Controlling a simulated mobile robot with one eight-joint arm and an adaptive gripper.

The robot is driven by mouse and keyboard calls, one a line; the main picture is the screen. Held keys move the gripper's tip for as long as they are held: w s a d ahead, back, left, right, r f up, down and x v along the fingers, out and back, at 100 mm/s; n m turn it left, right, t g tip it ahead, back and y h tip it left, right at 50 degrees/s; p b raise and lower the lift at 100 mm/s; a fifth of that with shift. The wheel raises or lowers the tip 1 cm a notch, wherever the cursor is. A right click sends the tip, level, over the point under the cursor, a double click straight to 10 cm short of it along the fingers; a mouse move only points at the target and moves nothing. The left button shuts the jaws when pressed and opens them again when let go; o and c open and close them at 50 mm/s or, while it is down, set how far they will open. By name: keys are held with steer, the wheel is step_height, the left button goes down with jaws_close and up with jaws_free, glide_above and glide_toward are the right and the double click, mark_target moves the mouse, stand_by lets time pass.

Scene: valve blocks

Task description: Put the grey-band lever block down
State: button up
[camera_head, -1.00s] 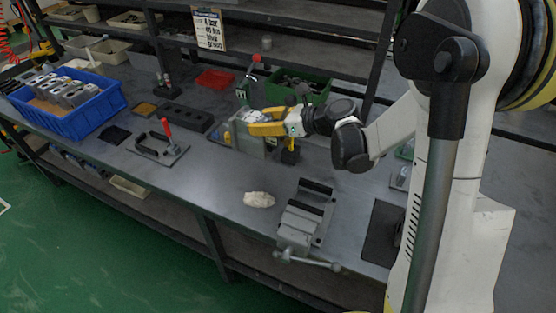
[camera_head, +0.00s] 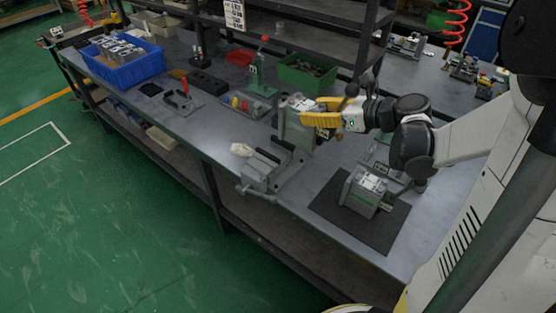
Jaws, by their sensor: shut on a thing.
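My gripper (camera_head: 318,112) has yellow fingers and is shut on a grey metal block, the grey-band lever block (camera_head: 297,128). The block is upright, just beyond the vise. A dark-knobbed lever shows beside the fingers and a small label low on the block's right. The fingers cover part of the block, and its band is too small to make out. I cannot tell whether its base touches the bench. A second grey block (camera_head: 361,193) with a label stands on a dark mat (camera_head: 333,209) at the front right.
The mat's left part is bare.

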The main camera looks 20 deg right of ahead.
steer(key=shift+s, duration=0.1)
steer(key=w+a+f+b, duration=0.6)
steer(key=w+a+f, duration=0.1)
steer(key=f, duration=0.4)
steer(key=shift+w+a, duration=0.15)
steer(key=shift+w, duration=0.75)
steer(key=shift+r, duration=0.1)
steer(key=o, duration=1)
steer(key=shift+f, duration=0.25)
steer(key=o, duration=0.4)
